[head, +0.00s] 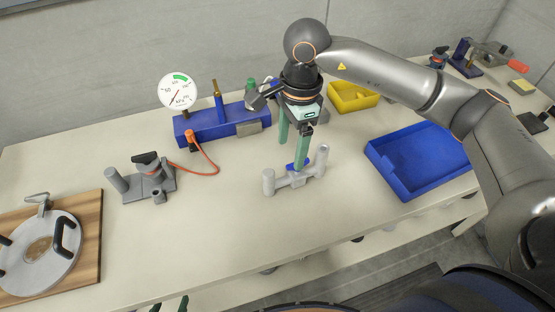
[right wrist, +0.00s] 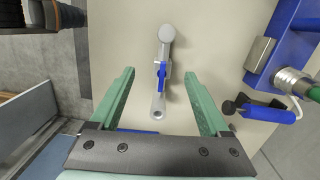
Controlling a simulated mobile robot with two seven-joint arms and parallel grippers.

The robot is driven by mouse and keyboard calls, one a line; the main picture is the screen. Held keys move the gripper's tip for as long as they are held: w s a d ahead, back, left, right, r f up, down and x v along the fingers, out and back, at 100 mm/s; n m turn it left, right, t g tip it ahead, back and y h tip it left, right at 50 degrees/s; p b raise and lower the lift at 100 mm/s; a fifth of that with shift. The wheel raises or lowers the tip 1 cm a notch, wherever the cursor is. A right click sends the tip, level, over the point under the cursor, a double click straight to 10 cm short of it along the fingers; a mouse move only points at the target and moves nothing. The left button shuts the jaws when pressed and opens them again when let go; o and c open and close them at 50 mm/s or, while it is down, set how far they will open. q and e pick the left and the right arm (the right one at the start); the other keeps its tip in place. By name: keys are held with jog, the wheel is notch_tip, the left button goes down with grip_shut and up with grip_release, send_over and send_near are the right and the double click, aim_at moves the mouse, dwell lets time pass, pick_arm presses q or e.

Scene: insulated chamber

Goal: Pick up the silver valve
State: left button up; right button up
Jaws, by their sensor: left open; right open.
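The silver valve (head: 283,184) lies on the table near its front edge, with two round silver pipe ends and a blue handle. My right gripper (head: 292,156) is open above it, pointing down, with one finger in front of part of the valve. In the right wrist view the valve (right wrist: 166,36) lies lengthwise between the open green fingers (right wrist: 160,74), apart from both. My left gripper (head: 169,305) shows only as green fingers at the bottom edge, below the table's front edge, away from the valve.
A blue tray (head: 408,188) stands right of the valve, with a yellow bin (head: 352,99) behind. A blue block with a gauge (head: 178,91) stands at the back, a grey fixture (head: 137,184) to the left, and a wooden board (head: 88,244) further left. The table's front middle is clear.

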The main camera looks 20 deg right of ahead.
aim_at(297, 173)
jog(key=shift+h, duration=0.5)
jog(key=f, duration=0.2)
jog(key=d+f, duration=0.1)
jog(key=f, duration=0.1)
jog(key=w+d+f+p, duration=0.1)
jog(key=f, duration=0.1)
jog(key=shift+f, duration=0.1)
jog(key=f, duration=0.3)
jog(key=f+p, duration=0.1)
jog(key=shift+s+d+f, duration=0.15)
jog(key=shift+s+f, duration=0.05)
jog(key=shift+s, duration=0.15)
jog(key=shift+f, duration=0.45)
grip_shut()
